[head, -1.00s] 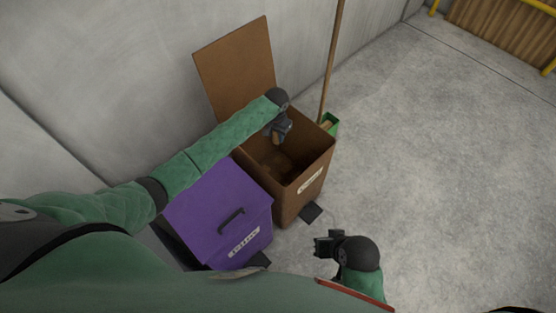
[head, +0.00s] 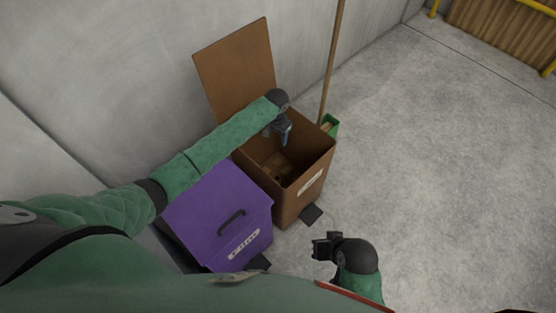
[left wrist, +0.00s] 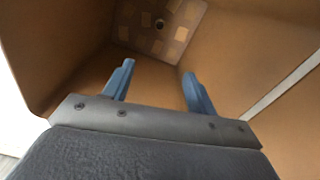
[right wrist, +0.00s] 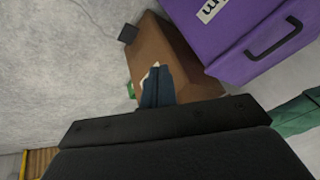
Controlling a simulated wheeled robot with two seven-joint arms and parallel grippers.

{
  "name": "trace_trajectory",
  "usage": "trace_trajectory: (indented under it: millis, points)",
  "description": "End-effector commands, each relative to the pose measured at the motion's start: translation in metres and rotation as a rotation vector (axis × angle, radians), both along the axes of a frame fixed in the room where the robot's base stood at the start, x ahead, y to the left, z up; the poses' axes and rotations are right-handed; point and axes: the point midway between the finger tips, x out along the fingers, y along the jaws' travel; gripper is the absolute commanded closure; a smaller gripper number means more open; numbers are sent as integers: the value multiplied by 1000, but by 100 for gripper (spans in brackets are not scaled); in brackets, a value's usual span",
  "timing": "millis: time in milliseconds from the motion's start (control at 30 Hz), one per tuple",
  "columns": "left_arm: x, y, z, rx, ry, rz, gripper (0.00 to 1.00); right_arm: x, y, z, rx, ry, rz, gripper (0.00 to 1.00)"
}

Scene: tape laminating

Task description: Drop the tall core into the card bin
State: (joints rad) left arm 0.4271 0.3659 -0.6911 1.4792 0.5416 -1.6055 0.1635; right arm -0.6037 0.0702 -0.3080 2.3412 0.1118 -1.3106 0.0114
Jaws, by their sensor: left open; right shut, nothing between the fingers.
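The brown card bin (head: 291,206) stands against the wall with its lid (head: 236,66) up. My left gripper (head: 286,137) is open over the bin's mouth, pointing down, with nothing between its blue fingers. The left wrist view shows the open fingers (left wrist: 157,84) above the bin's inside.
A purple bin (head: 215,213) with its lid closed stands left of the brown bin. Open grey floor (head: 440,170) lies to the right.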

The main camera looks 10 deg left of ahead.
Motion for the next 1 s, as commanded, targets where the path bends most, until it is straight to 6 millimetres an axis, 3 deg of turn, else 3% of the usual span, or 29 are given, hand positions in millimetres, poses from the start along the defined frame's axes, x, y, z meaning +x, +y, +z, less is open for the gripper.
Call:
trace_trajectory:
  millis: [300,500,1000]
  points:
    - [1,0,47,0,-3,-1,43,0,1,-11,-1,1,-2,100]
    - [1,0,68,0,-2,0,43,2,1,-13,1,-8,-5,100]
    - [0,0,73,0,-1,0,43,3,1,-13,2,-10,-5,100]
